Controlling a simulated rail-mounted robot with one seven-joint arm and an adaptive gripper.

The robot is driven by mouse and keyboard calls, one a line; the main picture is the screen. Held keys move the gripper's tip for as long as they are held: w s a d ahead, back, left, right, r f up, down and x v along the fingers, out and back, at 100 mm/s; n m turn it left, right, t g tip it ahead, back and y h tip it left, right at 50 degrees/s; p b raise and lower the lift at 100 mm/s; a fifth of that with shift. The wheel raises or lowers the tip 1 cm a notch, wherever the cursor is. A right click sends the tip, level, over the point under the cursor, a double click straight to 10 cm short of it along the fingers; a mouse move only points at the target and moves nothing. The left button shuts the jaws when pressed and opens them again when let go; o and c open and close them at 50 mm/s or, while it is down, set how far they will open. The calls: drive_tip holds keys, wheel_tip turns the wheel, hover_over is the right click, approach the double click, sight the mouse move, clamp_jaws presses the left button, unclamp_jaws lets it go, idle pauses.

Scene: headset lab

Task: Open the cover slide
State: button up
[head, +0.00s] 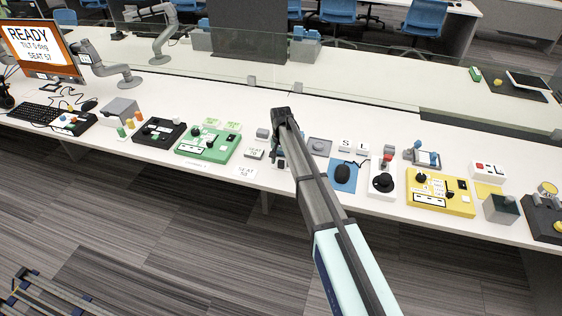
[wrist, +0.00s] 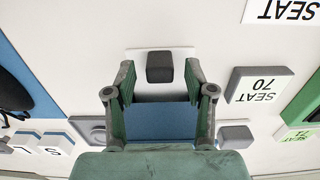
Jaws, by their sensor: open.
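My gripper (wrist: 160,72) points down over the table with its two green-padded fingers apart. Between the fingertips, in the wrist view, is a dark grey block (wrist: 160,67) on a white plate (wrist: 160,54); I cannot tell whether this is the handle of the cover slide. A flat blue panel (wrist: 160,122) lies beside it, between the fingers, and my gripper body hides its lower part. No contact between fingers and block is visible. In the head view my gripper (head: 279,158) is over the same small white unit, largely hidden by my arm.
A SEAT 70 block (wrist: 254,86) is close on one side. A grey unit with a round knob (head: 320,146) and a blue mat with a black mouse (head: 342,174) are on the other. A green panel (head: 207,145) and yellow panel (head: 440,194) stand farther along. A glass screen runs behind.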

sight(274, 185)
drive_tip(key=shift+f, duration=0.9)
clamp_jaws()
drive_tip(key=s, duration=0.3)
drive_tip(key=s+a+b, duration=0.1)
drive_tip(key=s, duration=0.2)
drive_tip(key=s+a, duration=0.1)
drive_tip(key=s, duration=0.2)
drive_tip(key=shift+s, duration=0.25)
unclamp_jaws()
drive_tip(key=shift+w, duration=0.1)
